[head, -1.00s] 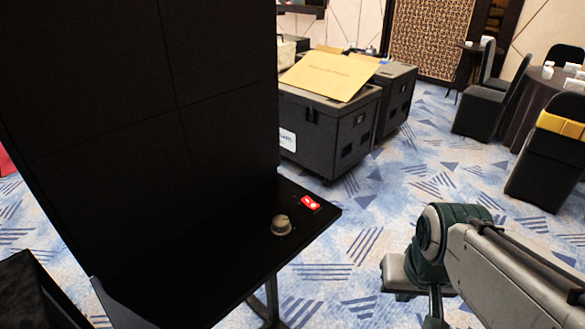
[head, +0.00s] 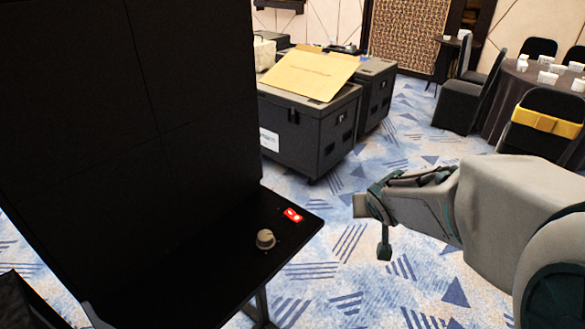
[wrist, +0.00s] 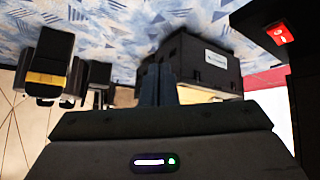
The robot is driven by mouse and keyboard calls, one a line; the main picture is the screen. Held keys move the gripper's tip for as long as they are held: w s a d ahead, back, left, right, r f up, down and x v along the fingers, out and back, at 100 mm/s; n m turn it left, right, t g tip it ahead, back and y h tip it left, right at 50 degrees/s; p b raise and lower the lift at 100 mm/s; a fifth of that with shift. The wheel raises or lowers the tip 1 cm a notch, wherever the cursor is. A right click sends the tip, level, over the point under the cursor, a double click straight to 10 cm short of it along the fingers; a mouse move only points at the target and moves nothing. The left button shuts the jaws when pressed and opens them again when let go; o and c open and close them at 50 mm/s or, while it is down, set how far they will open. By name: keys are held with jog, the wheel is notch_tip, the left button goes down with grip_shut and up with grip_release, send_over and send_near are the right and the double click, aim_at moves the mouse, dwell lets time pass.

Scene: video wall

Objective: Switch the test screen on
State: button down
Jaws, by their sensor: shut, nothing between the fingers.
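The test screen (head: 70,110) is a tall black panel at the left of the head view, and its face is dark. A black shelf (head: 225,265) juts out at its foot. On the shelf sit a small red rocker switch (head: 292,215) and a round grey knob (head: 266,239). The switch also shows at the upper right of the wrist view (wrist: 280,33), on the shelf's dark edge. My gripper (wrist: 158,70) is shut and empty, its dark fingers together. My arm's end is right of the shelf, apart from switch and knob; its fingers are unclear in the head view.
Black equipment cases (head: 305,130) stand on the carpet behind the shelf, with a cardboard sheet (head: 310,72) on top. Black chairs (head: 540,115) and a round table (head: 500,100) are at the far right. Open carpet lies between.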

jog(key=w+a+r+n+t+y+p, duration=0.2)
jog(key=w+a+y+p, duration=0.25)
jog(key=w+a, duration=0.35)
jog(key=s+a+n+g+y+p, duration=0.1)
jog(key=s+a+g+y+p, duration=0.1)
jog(key=a+y, duration=0.5)
jog(key=shift+a+g+y, duration=0.3)
jog(key=shift+g+y, duration=0.05)
jog(key=shift+g, duration=0.15)
jog(key=shift+s+f, duration=0.1)
jog(key=shift+f, duration=0.15)
jog(key=b, duration=0.8)
send_over(295, 216)
jog(key=s+d, duration=0.1)
notch_tip(295, 216, down, 6)
jog(key=shift+r, duration=0.1)
jog(key=shift+w+a+f+b, duration=0.2)
jog(key=shift+f+b, duration=0.15)
jog(key=shift+f, duration=0.2)
jog(key=shift+w+a+f+b, duration=0.15)
jog(key=shift+f+b, duration=0.2)
jog(key=shift+f, duration=0.2)
jog(key=shift+f, duration=0.15)
jog(key=shift+w+a+f, duration=0.1)
jog(key=shift+f, duration=0.15)
